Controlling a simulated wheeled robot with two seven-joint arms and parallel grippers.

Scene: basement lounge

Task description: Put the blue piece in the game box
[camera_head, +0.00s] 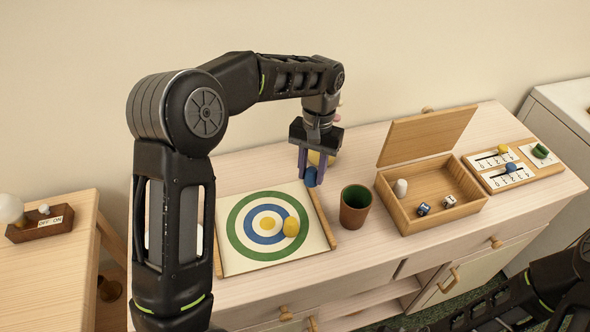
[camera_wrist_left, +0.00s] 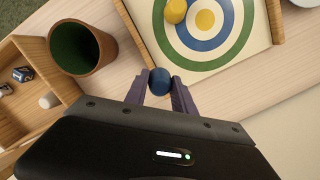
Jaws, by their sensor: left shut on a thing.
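My left gripper (camera_head: 309,170) is shut on the blue piece (camera_head: 311,177), a small rounded blue thing. It holds the piece above the dresser top, near the right edge of the target board. The piece also shows between the fingertips in the left wrist view (camera_wrist_left: 160,80). The game box (camera_head: 440,216) is an open wooden box with its lid raised at the back, to the right of the gripper. A white piece (camera_head: 400,188) and dice (camera_head: 423,209) lie in it. My right gripper is not in view; part of my right arm shows at the lower right.
A brown cup with a green inside (camera_head: 355,208) stands between the gripper and the box. A target board (camera_head: 235,262) bears a yellow piece (camera_head: 291,227). A score board (camera_head: 545,170) with small pieces lies right of the box. Something yellow (camera_head: 318,158) shows behind the gripper, partly hidden.

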